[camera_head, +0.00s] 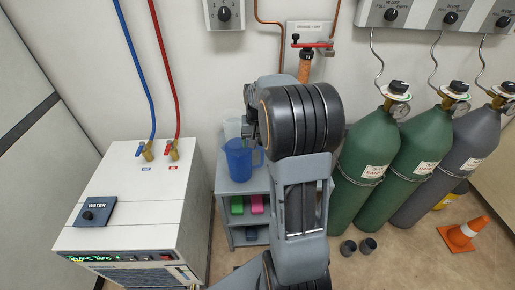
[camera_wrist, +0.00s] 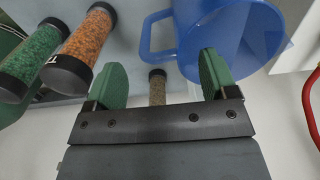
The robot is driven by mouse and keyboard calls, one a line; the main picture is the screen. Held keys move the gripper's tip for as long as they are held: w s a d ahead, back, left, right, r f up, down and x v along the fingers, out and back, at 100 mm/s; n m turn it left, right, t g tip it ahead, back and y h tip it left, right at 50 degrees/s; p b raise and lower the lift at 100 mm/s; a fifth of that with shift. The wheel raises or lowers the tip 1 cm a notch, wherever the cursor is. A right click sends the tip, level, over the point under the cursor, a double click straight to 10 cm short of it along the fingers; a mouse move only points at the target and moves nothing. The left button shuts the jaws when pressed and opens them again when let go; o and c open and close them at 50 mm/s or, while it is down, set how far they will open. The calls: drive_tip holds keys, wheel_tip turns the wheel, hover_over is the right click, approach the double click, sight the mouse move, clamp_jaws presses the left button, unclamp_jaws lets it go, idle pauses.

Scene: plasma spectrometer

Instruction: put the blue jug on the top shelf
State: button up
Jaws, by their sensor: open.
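The blue jug (camera_head: 238,160) appears upright on the top surface of a small grey shelf unit (camera_head: 228,188). My gripper (camera_head: 252,126) is just above and behind the jug in the head view, partly hidden by my arm. In the wrist view the jug (camera_wrist: 235,35) fills the upper right, with its handle (camera_wrist: 147,35) towards the left. My gripper (camera_wrist: 160,78) is open there, its two green-padded fingers apart with nothing held between them. The right fingertip overlaps the jug in the picture; I cannot tell whether they touch.
A clear container (camera_head: 232,122) stands behind the jug. Green (camera_head: 237,205) and pink (camera_head: 257,204) items lie on a lower shelf. Tubes of green (camera_wrist: 30,55) and orange (camera_wrist: 88,40) granules are near. A white chiller (camera_head: 140,200) stands left; gas cylinders (camera_head: 365,160) stand right.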

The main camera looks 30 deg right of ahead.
wheel_tip(320, 180, up, 6)
drive_tip(key=shift+r+p, duration=0.1)
drive_tip(key=shift+p, duration=0.4)
drive_tip(key=s+a+n+t, duration=0.3)
drive_tip(key=s+a+n, duration=0.2)
drive_tip(key=s+a, duration=0.9)
drive_tip(key=shift+a+f+n, duration=0.2)
drive_tip(key=shift+a+n, duration=0.2)
drive_tip(key=shift+a, duration=0.75)
wheel_tip(320, 180, up, 17)
drive_tip(key=p, duration=1.6)
drive_tip(key=shift+s+a+t, duration=0.3)
drive_tip(key=shift+s, duration=0.1)
drive_tip(key=shift+r, duration=0.15)
drive_tip(key=shift+c, duration=0.4)
